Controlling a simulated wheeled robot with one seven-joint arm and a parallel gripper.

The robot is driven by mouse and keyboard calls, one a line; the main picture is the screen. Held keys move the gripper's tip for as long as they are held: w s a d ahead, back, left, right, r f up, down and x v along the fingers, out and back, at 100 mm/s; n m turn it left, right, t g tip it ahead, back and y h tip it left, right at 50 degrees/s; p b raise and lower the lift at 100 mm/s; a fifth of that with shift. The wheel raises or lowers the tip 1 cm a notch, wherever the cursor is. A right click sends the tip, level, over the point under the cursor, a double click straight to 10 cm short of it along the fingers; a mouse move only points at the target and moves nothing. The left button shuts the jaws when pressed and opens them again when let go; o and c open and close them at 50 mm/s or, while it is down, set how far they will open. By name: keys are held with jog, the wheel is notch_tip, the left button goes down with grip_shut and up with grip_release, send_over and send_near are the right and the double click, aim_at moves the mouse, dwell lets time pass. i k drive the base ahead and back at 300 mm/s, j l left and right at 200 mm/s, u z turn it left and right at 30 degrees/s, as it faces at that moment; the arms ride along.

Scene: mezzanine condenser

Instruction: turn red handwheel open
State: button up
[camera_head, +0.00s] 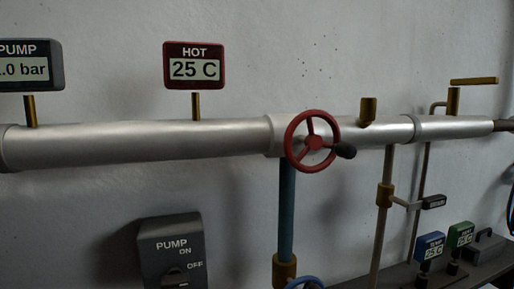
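The red handwheel (313,141) has three spokes and a round rim. It is mounted on the front of the silver horizontal pipe (205,139), right of the middle of the head view. A dark knob handle (344,150) sticks out from the right side of its rim. The wheel faces the camera at a slight angle. A blue vertical pipe (287,210) runs down just below and left of it. Nothing touches the wheel. My gripper does not show in this view.
A red HOT gauge (194,66) reads 25 C above the pipe, and a PUMP gauge (31,65) stands at the left. A PUMP switch box (173,251) is at lower left. A brass-fitted vertical pipe (387,190) stands right of the wheel. Space before the wheel looks clear.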

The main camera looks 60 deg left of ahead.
aim_at(345, 150)
jog(key=u, duration=2)
jog(key=k+u, duration=0.1)
jog(key=k+j+z, duration=0.1)
jog(key=k, duration=0.35)
jog(key=k+j+z, duration=0.1)
jog(key=k, duration=0.35)
